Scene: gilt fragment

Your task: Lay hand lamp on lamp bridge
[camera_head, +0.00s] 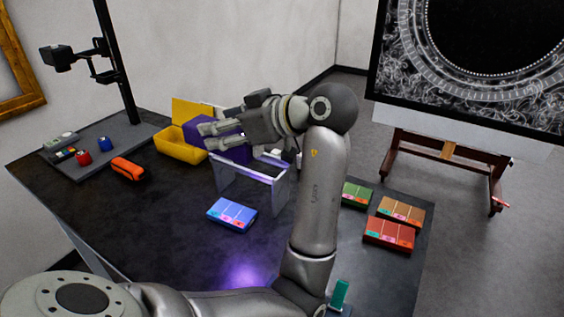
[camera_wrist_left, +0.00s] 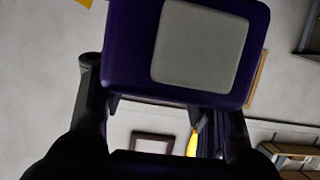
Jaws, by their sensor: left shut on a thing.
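The hand lamp (camera_head: 238,154) is a purple block held in my left gripper (camera_head: 213,136). The gripper's fingers reach left across it and cover part of it. In the left wrist view the lamp (camera_wrist_left: 121,52) shows a pale grey panel and sits between the dark fingers. The lamp bridge (camera_head: 224,180) is a grey, partly see-through stand on the dark table. The lamp is above and behind it in the head view; I cannot tell whether they touch. My forearm and wrist hide the bridge's right and rear parts. My right gripper is not in view.
A yellow open box (camera_head: 182,150) stands left of the lamp. A blue case (camera_head: 231,214) lies before the bridge. Green (camera_head: 356,195), tan (camera_head: 401,211) and red (camera_head: 389,235) cases lie right. An orange tool (camera_head: 127,169) lies left. A camera stand (camera_head: 120,70) rises at the back left.

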